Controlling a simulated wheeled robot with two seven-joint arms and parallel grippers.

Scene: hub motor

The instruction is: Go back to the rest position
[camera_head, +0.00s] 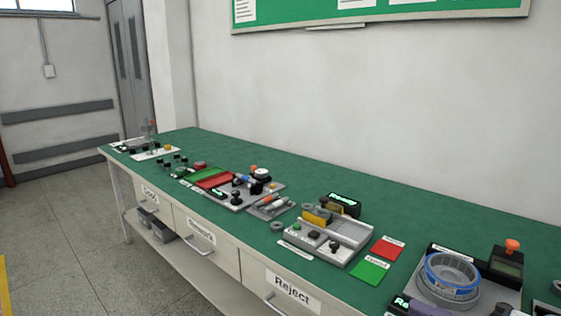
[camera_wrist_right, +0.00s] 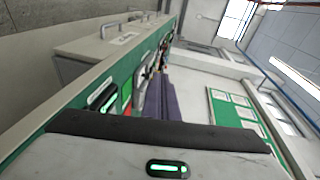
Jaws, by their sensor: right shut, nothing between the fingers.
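My right gripper (camera_wrist_right: 163,92) shows in the right wrist view. Its dark purple-grey fingers are together, with nothing between them. The grey wrist body with a green light fills the bottom of that view. The fingers are seen against the workbench and wall behind; I cannot tell the exact gap to the bench. My left gripper is not in view. The long bench with a green top (camera_head: 390,215) runs across the head view, and the fingers touch none of its visible things.
A grey fixture (camera_head: 350,240), red card (camera_head: 387,248), green card (camera_head: 369,271) and blue-rimmed round part (camera_head: 452,275) lie on the bench. More small devices stand at its far left end. A drawer labelled Reject (camera_head: 292,290) is shut.

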